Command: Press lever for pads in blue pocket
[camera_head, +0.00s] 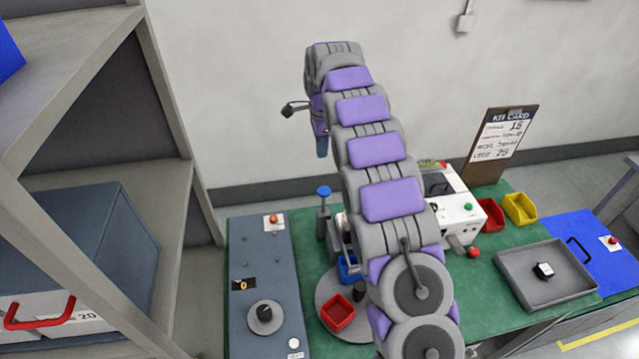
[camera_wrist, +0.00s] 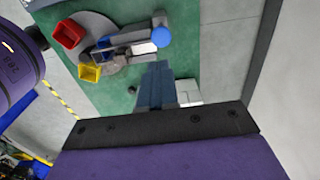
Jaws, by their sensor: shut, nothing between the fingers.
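A lever with a round blue cap (camera_head: 324,191) stands on a grey upright at the back of the green table; its cap also shows in the wrist view (camera_wrist: 161,37). A blue pocket (camera_head: 348,268) on the grey turntable (camera_head: 325,290) is partly hidden by my arm. A red pocket (camera_head: 338,313) sits nearer on the turntable. The wrist view shows the red pocket (camera_wrist: 67,30) and a yellow pocket (camera_wrist: 89,72). My gripper (camera_head: 322,152) hangs above the blue cap, apart from it. Its fingers (camera_wrist: 158,67) are shut and empty, below the cap in the wrist view.
A grey tray (camera_head: 510,290) holds a small dark device. A grey panel (camera_head: 262,292) with a knob lies left; a kit card (camera_head: 503,135) stands behind.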

